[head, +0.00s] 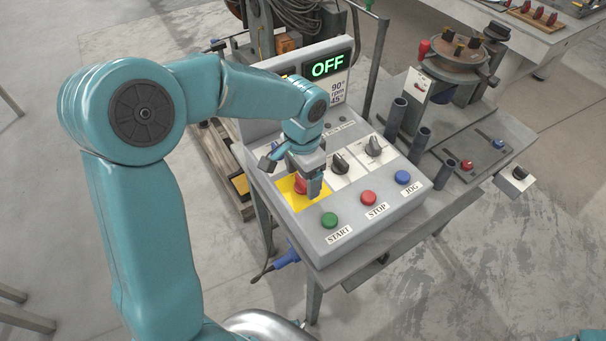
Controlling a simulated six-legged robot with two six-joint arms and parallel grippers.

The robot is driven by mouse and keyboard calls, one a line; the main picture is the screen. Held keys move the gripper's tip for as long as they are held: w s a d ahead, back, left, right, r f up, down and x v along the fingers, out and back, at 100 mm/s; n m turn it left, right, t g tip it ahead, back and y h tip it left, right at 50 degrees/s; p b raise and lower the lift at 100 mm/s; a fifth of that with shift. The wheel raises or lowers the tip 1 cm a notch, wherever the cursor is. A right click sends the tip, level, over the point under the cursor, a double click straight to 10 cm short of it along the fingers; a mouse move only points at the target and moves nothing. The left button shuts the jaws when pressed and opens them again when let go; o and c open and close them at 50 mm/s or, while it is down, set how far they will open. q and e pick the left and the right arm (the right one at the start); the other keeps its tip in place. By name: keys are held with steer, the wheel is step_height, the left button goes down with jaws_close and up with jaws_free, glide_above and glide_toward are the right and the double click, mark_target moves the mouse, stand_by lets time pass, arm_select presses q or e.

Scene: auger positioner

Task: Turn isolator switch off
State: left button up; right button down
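The isolator switch (300,186) is a red knob on a yellow plate (314,202) at the left of the grey control box. My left gripper (304,186) is over it, pointing down, with its fingers around or right beside the red knob. The fingers hide much of the knob, and I cannot tell whether they press on it. The display (327,66) on the box's upright panel reads OFF in green. My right gripper is not in view.
Green START (329,220), red STOP (369,197) and blue JOG (402,177) buttons line the box's front. Two black selector knobs (340,163) sit right of the yellow plate. Dark upright tubes (419,145) and a round positioner table (455,58) stand further right.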

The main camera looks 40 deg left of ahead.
mark_target(302, 179)
arm_select(q)
step_height(302, 179, up, 16)
steer(key=p, duration=0.1)
steer(key=shift+r, duration=0.15)
stand_by(0.4)
stand_by(0.5)
